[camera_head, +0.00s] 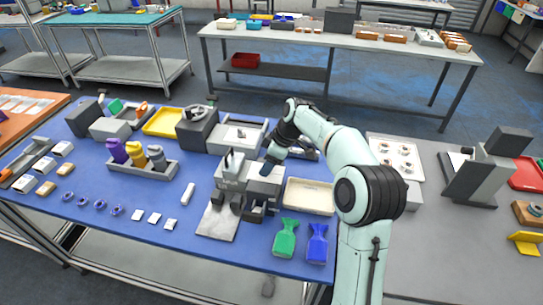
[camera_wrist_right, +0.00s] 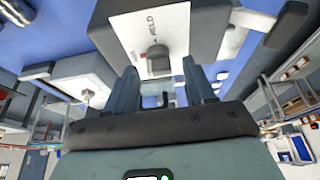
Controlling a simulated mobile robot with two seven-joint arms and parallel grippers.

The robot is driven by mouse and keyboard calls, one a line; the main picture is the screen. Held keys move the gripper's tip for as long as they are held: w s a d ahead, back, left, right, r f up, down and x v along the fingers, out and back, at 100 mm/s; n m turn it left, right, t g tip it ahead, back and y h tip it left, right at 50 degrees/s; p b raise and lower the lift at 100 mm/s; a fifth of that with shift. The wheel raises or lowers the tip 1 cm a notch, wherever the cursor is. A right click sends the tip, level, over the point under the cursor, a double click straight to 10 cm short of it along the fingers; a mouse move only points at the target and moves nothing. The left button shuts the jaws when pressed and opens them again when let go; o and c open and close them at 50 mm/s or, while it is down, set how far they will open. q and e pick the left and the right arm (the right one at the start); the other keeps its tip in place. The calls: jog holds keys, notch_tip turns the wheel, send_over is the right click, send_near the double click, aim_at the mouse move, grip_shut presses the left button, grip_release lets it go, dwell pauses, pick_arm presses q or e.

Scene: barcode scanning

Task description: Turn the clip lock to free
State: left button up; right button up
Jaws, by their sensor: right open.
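The clip lock (camera_wrist_right: 158,56) is a dark grey knob on a white label plate. In the right wrist view the plate shows the word "HELD" and a small red mark beside the knob. The plate is on a grey block, which appears to belong to the grey fixture (camera_head: 230,172) on the blue mat in the head view. My right gripper (camera_head: 267,172) is at this fixture. In the wrist view its two fingers (camera_wrist_right: 161,78) are apart and point at the knob, one towards each side. Contact is not clear. My left gripper is out of view.
A cream tray (camera_head: 309,197) lies right of the fixture. A green pouch (camera_head: 285,240) and a blue pouch (camera_head: 317,245) lie in front. A rack with purple, yellow and grey items (camera_head: 150,168) stands left. The mat in front of the rack has small loose pieces.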

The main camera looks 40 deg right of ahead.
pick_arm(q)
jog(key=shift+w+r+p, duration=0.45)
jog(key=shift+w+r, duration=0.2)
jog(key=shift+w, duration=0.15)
pick_arm(e)
jog(key=v, duration=1.3)
jog(key=shift+s, duration=0.15)
